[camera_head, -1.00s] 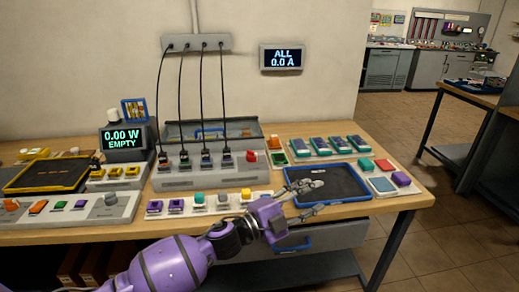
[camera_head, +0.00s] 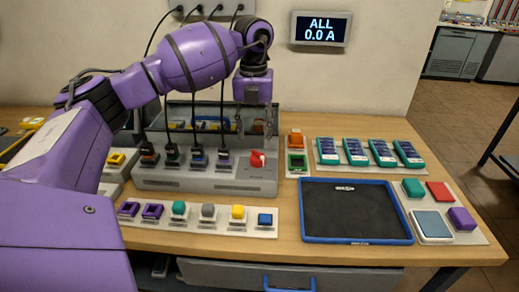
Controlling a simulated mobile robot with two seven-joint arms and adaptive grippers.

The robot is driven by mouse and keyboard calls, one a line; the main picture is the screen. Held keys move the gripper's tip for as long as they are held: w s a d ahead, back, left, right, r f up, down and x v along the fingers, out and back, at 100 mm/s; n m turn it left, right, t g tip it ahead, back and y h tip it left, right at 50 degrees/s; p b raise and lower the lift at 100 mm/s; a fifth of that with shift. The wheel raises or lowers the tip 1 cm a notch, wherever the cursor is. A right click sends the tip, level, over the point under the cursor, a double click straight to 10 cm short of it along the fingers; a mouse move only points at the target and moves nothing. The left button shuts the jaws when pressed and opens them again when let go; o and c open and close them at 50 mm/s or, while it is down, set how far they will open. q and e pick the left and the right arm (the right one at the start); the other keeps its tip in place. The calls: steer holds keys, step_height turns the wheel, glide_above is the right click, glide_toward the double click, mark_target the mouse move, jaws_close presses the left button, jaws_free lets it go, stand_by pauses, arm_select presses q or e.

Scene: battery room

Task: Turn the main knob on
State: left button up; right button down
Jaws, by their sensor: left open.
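A red knob (camera_head: 257,160) stands on the right end of a long grey charger unit (camera_head: 190,180) on the wooden table. My left arm reaches in from the left over the unit. My left gripper (camera_head: 257,128) points down just above and behind the red knob in the picture. Its fingers are open and hold nothing. They look dark against the clear cover behind, and the exact gap to the knob cannot be told. My right gripper is out of view.
Black cables hang down to plugs (camera_head: 197,158) on the unit, close to my left arm. A wall display (camera_head: 320,29) reads ALL 0.0 A. A blue-rimmed tray (camera_head: 305,222), a row of teal modules (camera_head: 382,153) and coloured blocks lie to the right.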

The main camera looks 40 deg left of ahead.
mark_target(255, 153)
arm_select(q)
steer(key=shift+s+f, duration=0.2)
steer(key=shift+f, duration=1.05)
steer(key=f, duration=0.4)
steer(key=shift+w+d, duration=0.1)
steer(key=shift+w, duration=0.25)
steer(key=shift+s+f, duration=0.1)
steer(key=shift+f, duration=0.45)
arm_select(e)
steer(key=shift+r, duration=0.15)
arm_select(q)
steer(key=c, duration=1)
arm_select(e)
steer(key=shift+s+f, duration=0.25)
